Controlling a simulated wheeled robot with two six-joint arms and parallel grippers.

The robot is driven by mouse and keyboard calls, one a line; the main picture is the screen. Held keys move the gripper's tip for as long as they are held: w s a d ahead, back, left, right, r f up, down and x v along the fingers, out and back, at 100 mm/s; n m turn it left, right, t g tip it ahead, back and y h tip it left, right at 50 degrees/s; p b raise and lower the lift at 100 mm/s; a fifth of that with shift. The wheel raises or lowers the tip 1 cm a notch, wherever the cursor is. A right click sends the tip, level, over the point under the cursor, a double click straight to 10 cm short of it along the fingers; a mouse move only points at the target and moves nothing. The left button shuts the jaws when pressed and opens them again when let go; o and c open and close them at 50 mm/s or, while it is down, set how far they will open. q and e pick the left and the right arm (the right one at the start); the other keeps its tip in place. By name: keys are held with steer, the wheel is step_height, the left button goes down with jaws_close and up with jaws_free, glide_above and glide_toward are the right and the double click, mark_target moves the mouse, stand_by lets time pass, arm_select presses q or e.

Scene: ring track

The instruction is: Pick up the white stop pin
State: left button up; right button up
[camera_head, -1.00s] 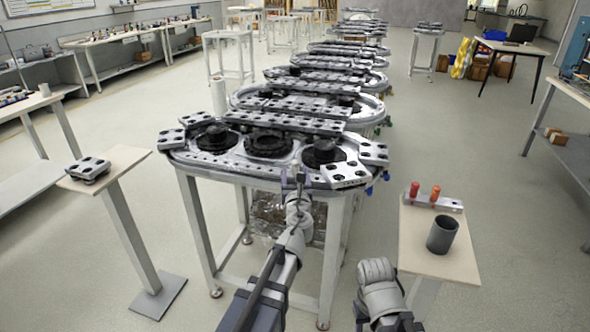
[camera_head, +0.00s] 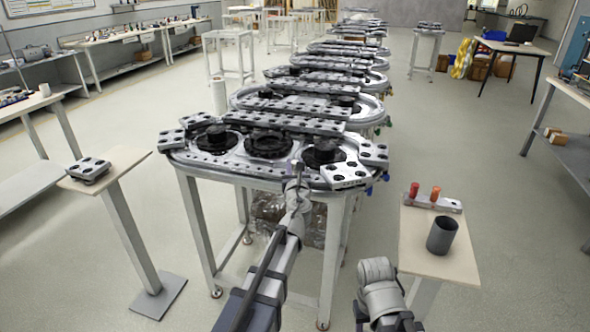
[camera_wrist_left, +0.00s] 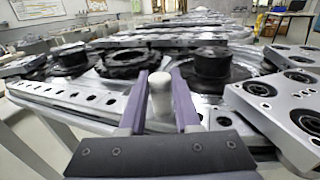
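The white stop pin (camera_wrist_left: 160,96) stands upright at the near edge of the ring track (camera_wrist_left: 88,99), in the left wrist view. My left gripper (camera_wrist_left: 160,80) has its two purple fingers apart, one on each side of the pin. I cannot tell whether either finger touches it. In the head view my left gripper (camera_head: 297,172) is at the front edge of the nearest track (camera_head: 232,172), and the pin is too small there to make out clearly. My right arm is folded low at the bottom of the head view; its fingers do not show.
Grey plates with black holes (camera_head: 345,174) lie right of the gripper. A side stand on the right (camera_head: 420,256) bears a dark cup (camera_head: 442,236) and a block with red and orange pegs (camera_head: 432,200). A left stand (camera_head: 126,160) bears a small block (camera_head: 90,169).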

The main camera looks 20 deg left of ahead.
arm_select(q)
jaws_close()
steer(key=shift+r, duration=0.15)
step_height(320, 180, up, 10)
steer(key=p, duration=1)
